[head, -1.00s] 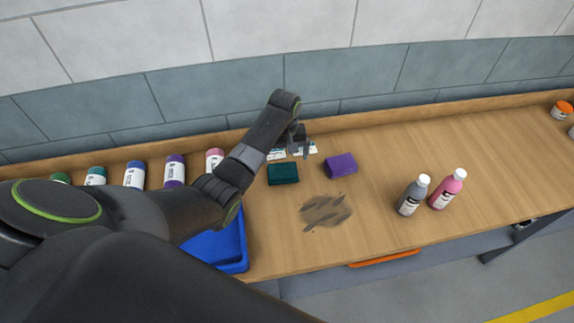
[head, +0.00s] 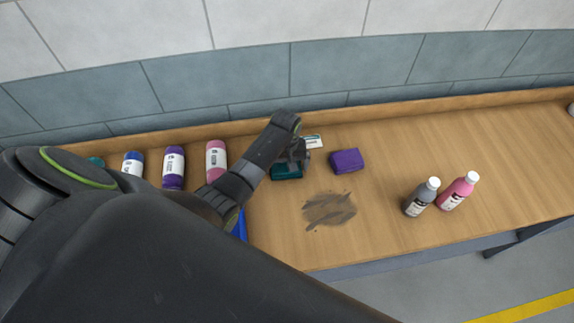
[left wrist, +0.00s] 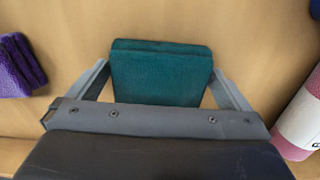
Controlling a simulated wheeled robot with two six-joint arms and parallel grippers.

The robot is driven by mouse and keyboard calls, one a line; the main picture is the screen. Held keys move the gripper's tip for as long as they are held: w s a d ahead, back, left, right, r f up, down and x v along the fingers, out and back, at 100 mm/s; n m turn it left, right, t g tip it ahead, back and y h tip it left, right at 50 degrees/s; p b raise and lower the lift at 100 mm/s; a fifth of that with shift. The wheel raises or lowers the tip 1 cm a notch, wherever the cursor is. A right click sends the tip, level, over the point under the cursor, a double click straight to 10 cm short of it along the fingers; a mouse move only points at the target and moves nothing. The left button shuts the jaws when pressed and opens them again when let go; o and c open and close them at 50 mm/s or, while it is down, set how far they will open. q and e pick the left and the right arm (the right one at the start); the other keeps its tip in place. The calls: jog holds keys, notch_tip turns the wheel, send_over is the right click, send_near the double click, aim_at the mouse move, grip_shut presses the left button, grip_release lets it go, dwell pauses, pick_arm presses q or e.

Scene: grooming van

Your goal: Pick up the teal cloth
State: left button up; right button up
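The teal cloth (head: 287,172) is a folded dark teal block lying on the wooden counter in the head view, partly hidden by my left gripper (head: 301,155). In the left wrist view the teal cloth (left wrist: 161,75) sits between the two fingers of my left gripper (left wrist: 160,78). The fingers are spread on either side of it, with small gaps showing near their bases; whether the tips touch it is hard to tell. My right gripper is in neither view.
A purple folded cloth (head: 347,161) lies right of the teal one. A dark smudge (head: 329,208) marks the counter (head: 400,160) in front. A grey bottle (head: 422,197) and pink bottle (head: 459,190) stand at the right; several bottles line the left, beside a blue tray (head: 240,226).

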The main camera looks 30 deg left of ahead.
pick_arm(q)
jog(key=shift+s+r, duration=0.1)
jog(key=shift+c, duration=1.1)
jog(key=c, duration=0.4)
jog(key=shift+w+r, duration=0.2)
jog(key=shift+r, duration=0.35)
notch_tip(320, 180, up, 9)
jog(key=shift+f+b, duration=0.15)
jog(key=shift+b, duration=0.85)
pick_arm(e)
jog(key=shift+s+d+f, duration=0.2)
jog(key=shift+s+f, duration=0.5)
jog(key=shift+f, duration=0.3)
